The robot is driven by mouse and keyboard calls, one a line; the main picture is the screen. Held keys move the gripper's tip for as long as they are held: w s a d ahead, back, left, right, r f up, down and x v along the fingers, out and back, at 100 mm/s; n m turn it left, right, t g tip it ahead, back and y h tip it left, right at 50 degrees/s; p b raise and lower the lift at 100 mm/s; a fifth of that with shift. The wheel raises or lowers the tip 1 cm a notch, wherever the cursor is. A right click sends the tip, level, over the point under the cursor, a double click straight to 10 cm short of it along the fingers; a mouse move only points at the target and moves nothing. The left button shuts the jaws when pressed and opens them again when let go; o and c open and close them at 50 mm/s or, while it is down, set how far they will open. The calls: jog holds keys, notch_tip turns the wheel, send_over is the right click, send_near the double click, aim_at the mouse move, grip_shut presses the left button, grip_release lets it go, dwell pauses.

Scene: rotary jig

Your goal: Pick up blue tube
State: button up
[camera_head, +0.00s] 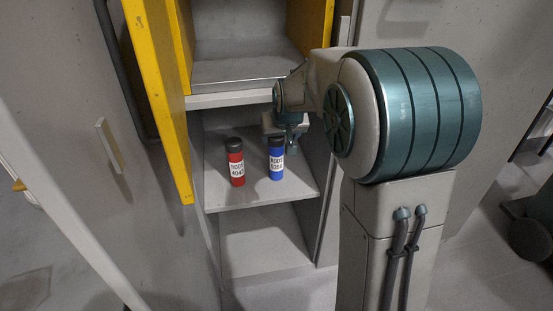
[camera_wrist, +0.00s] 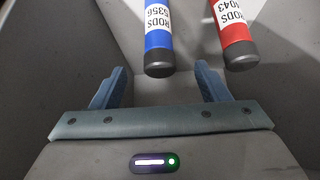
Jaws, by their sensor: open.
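The blue tube (camera_head: 276,160) has a black cap and a white label. It stands upright on the middle shelf in the head view. In the wrist view the blue tube (camera_wrist: 158,40) points its dark end toward my gripper, roughly in line with the gap between the fingers. My gripper (camera_wrist: 162,70) is open and empty, with a finger to each side of that gap. In the head view my gripper (camera_head: 290,146) is close by the tube's upper right; whether they touch cannot be told.
A red tube (camera_head: 236,164) with a black cap and white label stands left of the blue one; it also shows in the wrist view (camera_wrist: 232,35), right of the blue tube. The shelf (camera_head: 255,195) has side walls and an upper shelf edge (camera_head: 235,98) above. A yellow door (camera_head: 160,100) stands open at left.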

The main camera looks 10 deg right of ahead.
aim_at(278, 147)
jog(key=b+x, duration=0.2)
jog(key=x, duration=0.4)
jog(key=shift+a+f, duration=0.1)
jog(key=shift+f, duration=0.1)
jog(key=shift+d+b+x, duration=0.15)
jog(key=shift+b+x, duration=0.6)
jog(key=shift+x, duration=0.6)
jog(key=shift+d+b+x, duration=0.1)
jog(key=shift+b+x, duration=0.65)
jog(key=shift+x, duration=0.6)
jog(key=shift+s, duration=0.1)
jog(key=shift+r, duration=0.1)
jog(key=c, duration=1.3)
jog(key=shift+r+p, duration=0.2)
jog(key=shift+p, duration=0.45)
